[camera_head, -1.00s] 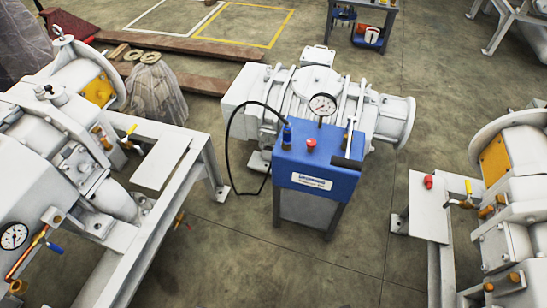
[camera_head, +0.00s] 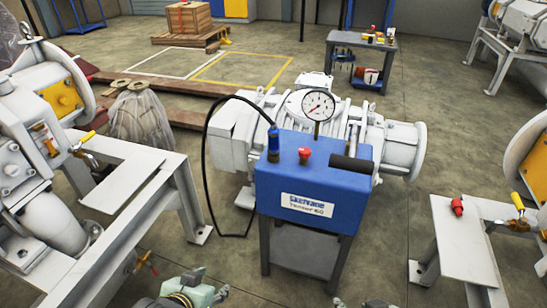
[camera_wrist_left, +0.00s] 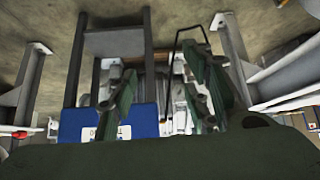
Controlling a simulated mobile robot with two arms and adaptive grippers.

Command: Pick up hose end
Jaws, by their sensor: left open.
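The black hose (camera_head: 205,160) rises from a blue fitting (camera_head: 273,145) on top of the blue pump unit (camera_head: 312,205), arcs over to the left and runs down to the floor beside the stand. The fitting stands upright on the pump top. My left gripper (camera_head: 190,288) is low at the bottom edge of the head view, in front of and below the pump, apart from the hose. In the left wrist view its green fingers (camera_wrist_left: 163,95) are spread with nothing held between them. Only a small bit of what looks like my right gripper (camera_head: 360,303) shows at the bottom edge.
A pressure gauge (camera_head: 318,106) and a red knob (camera_head: 304,154) stand on the pump top. A grey frame with a plate (camera_head: 125,190) is at left, and another plate (camera_head: 463,245) at right. A white machine (camera_head: 235,135) stands behind the pump.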

